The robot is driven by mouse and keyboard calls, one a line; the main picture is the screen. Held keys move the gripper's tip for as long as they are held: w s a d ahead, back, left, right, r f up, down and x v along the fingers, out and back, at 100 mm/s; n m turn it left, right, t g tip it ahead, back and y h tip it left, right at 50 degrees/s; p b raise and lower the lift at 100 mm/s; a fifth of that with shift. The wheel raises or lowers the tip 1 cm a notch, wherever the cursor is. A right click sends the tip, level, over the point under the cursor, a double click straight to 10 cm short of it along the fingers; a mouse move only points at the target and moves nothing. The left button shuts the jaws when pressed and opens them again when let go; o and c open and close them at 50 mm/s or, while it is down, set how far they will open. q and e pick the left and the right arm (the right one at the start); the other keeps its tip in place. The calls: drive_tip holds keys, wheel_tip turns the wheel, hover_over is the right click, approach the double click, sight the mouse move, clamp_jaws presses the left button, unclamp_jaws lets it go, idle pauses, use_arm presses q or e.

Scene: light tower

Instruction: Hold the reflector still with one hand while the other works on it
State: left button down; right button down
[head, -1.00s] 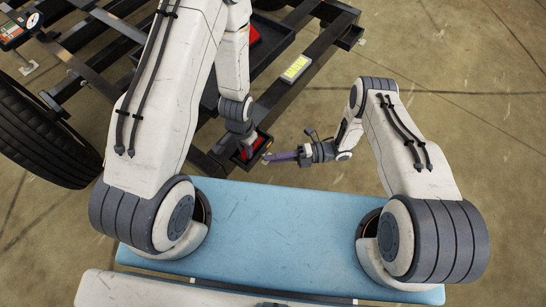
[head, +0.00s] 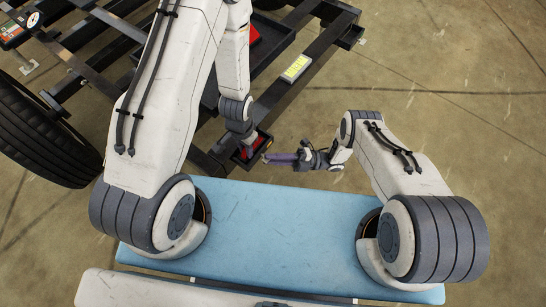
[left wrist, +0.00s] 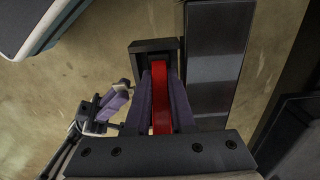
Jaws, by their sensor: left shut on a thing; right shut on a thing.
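The red reflector (left wrist: 161,100) stands edge-on between the purple fingers of my left gripper (left wrist: 158,80) in the left wrist view. The left gripper is shut on it, at a dark block (left wrist: 140,48) by the fingertips. In the head view the reflector (head: 247,151) is a small red patch at the frame's near corner, below my left wrist. My right gripper (head: 272,157) comes in from the right, its fingertips close beside the reflector. It also shows in the left wrist view (left wrist: 121,92), left of the reflector. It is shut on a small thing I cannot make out.
A dark metal trailer frame (head: 318,52) carries a yellow-lit light (head: 296,68) and a tray with a red part (head: 254,34). A tire (head: 35,135) is at the left. The blue top (head: 275,235) in front is clear. Concrete floor is open at the right.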

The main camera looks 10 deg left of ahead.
drive_tip(key=shift+f+m+t+y, duration=0.1)
drive_tip(key=shift+m+t+y, duration=0.2)
drive_tip(key=shift+m+y, duration=0.25)
drive_tip(key=shift+m, duration=0.25)
drive_tip(key=c, duration=1)
unclamp_jaws()
drive_tip(key=v, duration=0.7)
drive_tip(key=shift+d, duration=0.25)
